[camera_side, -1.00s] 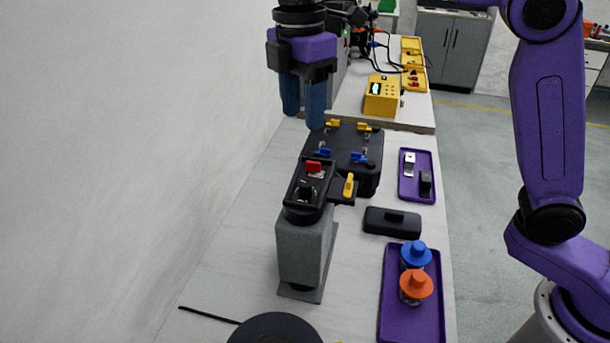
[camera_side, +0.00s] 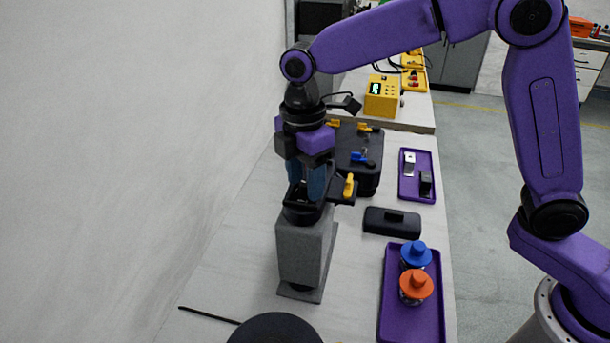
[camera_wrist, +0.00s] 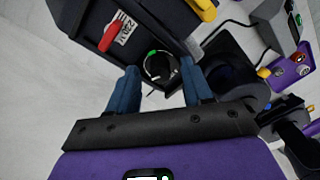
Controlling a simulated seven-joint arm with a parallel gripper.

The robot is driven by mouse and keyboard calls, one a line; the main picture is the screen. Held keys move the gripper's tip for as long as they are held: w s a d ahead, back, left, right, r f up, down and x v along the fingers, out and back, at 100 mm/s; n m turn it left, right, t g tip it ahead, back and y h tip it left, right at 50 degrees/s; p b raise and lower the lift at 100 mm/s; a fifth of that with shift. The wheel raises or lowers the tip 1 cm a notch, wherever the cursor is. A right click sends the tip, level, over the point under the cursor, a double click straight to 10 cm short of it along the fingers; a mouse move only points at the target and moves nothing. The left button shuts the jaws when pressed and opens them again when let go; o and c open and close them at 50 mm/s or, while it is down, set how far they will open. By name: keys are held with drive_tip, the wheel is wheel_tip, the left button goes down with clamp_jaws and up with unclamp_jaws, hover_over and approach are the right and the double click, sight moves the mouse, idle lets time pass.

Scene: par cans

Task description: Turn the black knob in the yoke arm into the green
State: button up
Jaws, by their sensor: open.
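The black knob (camera_wrist: 159,66) shows in the wrist view between my fingertips, with a dark scale around it and a green mark at its upper left edge. It sits in the top of the black yoke arm (camera_side: 342,190) on a grey stand (camera_side: 300,251). My gripper (camera_side: 306,196) is open and lowered over the yoke arm, its blue fingers on either side of the knob. In the wrist view my gripper (camera_wrist: 157,92) shows a gap between each finger and the knob. The side view hides the knob behind my fingers.
A red switch (camera_wrist: 109,37) is beside the knob, and a yellow lever (camera_side: 348,185) is on the yoke's right side. A black box (camera_side: 360,160) with clamps stands behind. A black block (camera_side: 392,222) and purple tray (camera_side: 423,316) lie right.

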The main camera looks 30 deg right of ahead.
clamp_jaws()
drive_tip(key=shift+m, duration=0.4)
drive_tip(key=m, duration=0.2)
drive_tip(key=shift+m, duration=0.4)
drive_tip(key=m, duration=0.4)
drive_tip(key=shift+m, duration=0.3)
drive_tip(key=m, duration=0.4)
drive_tip(key=shift+m, duration=1.9)
